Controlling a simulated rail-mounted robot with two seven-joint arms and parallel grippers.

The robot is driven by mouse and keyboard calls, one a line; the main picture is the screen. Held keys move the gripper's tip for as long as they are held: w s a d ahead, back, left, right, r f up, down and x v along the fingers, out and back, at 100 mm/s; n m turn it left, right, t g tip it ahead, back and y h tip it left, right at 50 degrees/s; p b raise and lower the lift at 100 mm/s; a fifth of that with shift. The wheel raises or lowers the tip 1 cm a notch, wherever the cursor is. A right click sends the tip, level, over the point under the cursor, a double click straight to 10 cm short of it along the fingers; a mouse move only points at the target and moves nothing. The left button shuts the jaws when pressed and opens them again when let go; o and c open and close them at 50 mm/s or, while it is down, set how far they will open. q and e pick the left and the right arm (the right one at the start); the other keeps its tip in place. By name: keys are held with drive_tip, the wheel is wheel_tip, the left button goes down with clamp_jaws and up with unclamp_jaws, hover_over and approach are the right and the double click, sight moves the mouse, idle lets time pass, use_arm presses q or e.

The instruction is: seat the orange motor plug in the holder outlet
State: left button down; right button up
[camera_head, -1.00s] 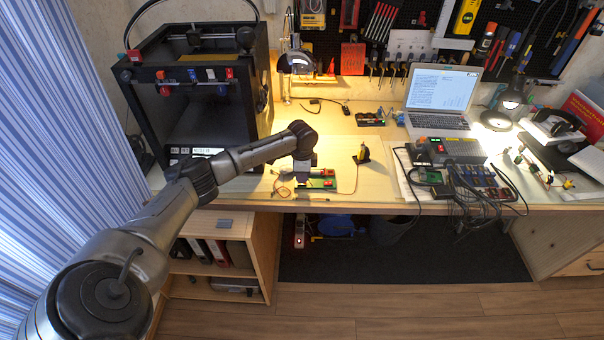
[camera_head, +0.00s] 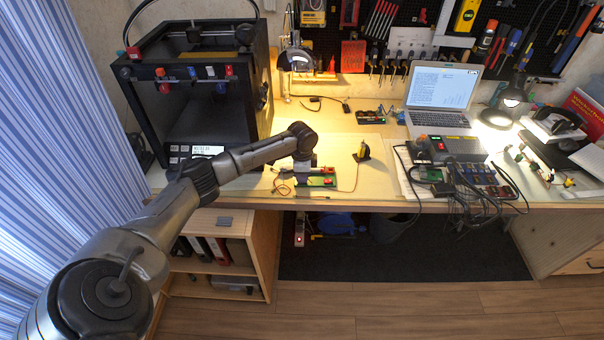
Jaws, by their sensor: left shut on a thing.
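My left gripper (camera_head: 302,176) points down at the bench near its front edge, beside a small green board with red parts (camera_head: 320,181). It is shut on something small. An orange wire (camera_head: 284,188) loops at the gripper's left and also runs right along the bench, so the held thing appears to be the orange motor plug; the plug itself is hidden or too small to make out. A small black and yellow piece (camera_head: 361,153) stands to the right, where the wire ends. I cannot tell which part is the holder outlet. My right gripper is not in view.
A black 3D printer (camera_head: 195,95) stands at the left. A lamp (camera_head: 297,60) stands behind my gripper. A laptop (camera_head: 440,97), a power box (camera_head: 455,149) and a cluster of dark cables (camera_head: 475,185) lie to the right. The bench around the black and yellow piece is mostly clear.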

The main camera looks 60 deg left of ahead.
use_arm(q)
drive_tip(key=shift+f, duration=0.25)
drive_tip(key=c, duration=1)
unclamp_jaws()
drive_tip(key=shift+r, duration=0.15)
drive_tip(key=shift+r+p, duration=0.95)
drive_tip(key=shift+p, duration=0.3)
drive_tip(key=shift+r+p, duration=1.45)
drive_tip(key=shift+p, duration=0.3)
